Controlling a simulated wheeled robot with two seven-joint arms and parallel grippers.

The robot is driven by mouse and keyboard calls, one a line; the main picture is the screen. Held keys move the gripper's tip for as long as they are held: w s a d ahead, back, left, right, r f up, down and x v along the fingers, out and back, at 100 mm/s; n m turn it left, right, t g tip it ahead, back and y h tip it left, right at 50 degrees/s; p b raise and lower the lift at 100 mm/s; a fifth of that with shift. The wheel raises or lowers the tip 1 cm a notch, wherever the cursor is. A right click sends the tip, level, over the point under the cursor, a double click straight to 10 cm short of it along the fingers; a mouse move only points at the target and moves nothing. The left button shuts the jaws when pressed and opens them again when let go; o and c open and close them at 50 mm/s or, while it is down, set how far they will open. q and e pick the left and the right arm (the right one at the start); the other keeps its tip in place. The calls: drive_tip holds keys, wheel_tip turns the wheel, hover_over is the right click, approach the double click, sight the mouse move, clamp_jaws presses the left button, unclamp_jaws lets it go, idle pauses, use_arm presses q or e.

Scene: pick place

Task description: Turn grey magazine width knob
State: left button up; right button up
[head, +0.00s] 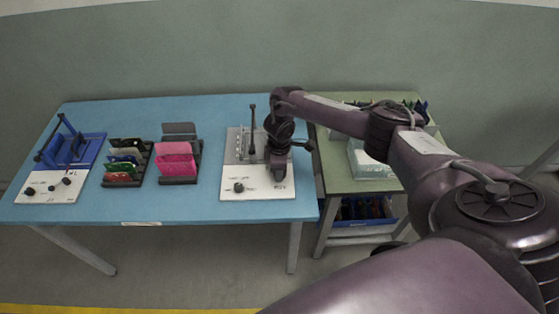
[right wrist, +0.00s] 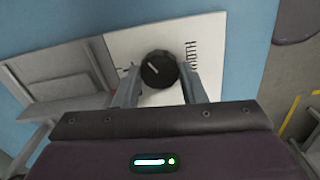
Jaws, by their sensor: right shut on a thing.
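The grey magazine fixture (head: 236,142) stands near the right end of the blue table, with a white panel (head: 258,190) at its front. In the right wrist view a round black knob (right wrist: 158,69) with a white pointer line sits on the white panel, next to printed lettering that reads "WIDTH" in part. My right gripper (right wrist: 160,78) has its two grey fingers on either side of this knob, shut on it. In the head view my right gripper (head: 280,172) comes down over the panel's right part and hides the knob. My left gripper is not in view.
Another black knob (head: 238,187) is on the panel's left. A blue fixture (head: 75,150) and racks with green boards (head: 124,165) and pink boards (head: 176,160) stand to the left. A green side table (head: 350,175) with bins is close on the right.

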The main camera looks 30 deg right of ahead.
drive_tip(key=m+p, duration=0.4)
drive_tip(key=m, duration=0.1)
drive_tip(key=shift+r+m, duration=0.2)
drive_tip(key=shift+m, duration=0.1)
drive_tip(key=m+p, duration=0.4)
drive_tip(key=m, duration=0.2)
drive_tip(key=m+p, duration=0.3)
drive_tip(key=m, duration=0.3)
drive_tip(key=shift+m, duration=0.3)
drive_tip(key=m+p, duration=0.1)
drive_tip(key=m, duration=0.3)
drive_tip(key=shift+d+f+m+p, duration=0.1)
drive_tip(key=shift+m+p, duration=0.2)
drive_tip(key=m, duration=1)
drive_tip(key=m+b, duration=0.2)
drive_tip(key=m, duration=0.2)
drive_tip(key=shift+f, duration=0.15)
drive_tip(key=shift+m+b, duration=1.05)
drive_tip(key=shift+m, duration=1.35)
